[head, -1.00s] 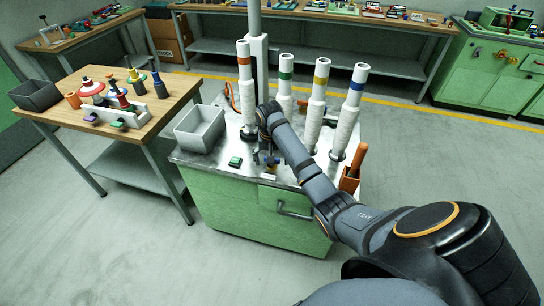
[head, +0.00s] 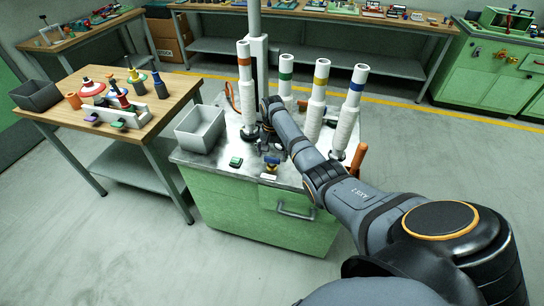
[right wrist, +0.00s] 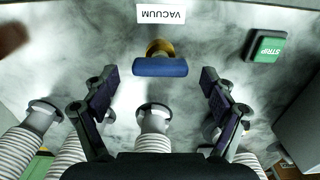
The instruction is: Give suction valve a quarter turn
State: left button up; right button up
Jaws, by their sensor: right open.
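The suction valve shows in the head view as a small blue handle (head: 272,160) near the front edge of the metal cabinet top (head: 222,166). In the right wrist view its blue bar handle (right wrist: 160,67) lies crosswise on a brass body (right wrist: 159,46), beside a VACUUM label (right wrist: 161,14). My right gripper (right wrist: 160,84) is open and empty. Its two fingers stand apart to the left and right of the handle, a little short of it, with gaps on both sides. In the head view my right gripper (head: 261,144) is just behind the valve. My left gripper is out of view.
A green STRIP button (right wrist: 266,46) sits beside the valve; a grey bin (head: 200,130) stands at the cabinet's left. Several white wrapped columns, one with an orange band (head: 244,61), stand close behind my gripper. A wooden side table (head: 165,108) is at the left.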

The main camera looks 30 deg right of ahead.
jog(key=shift+f, duration=0.65)
jog(key=shift+c, duration=0.3)
jog(key=c, duration=1.1)
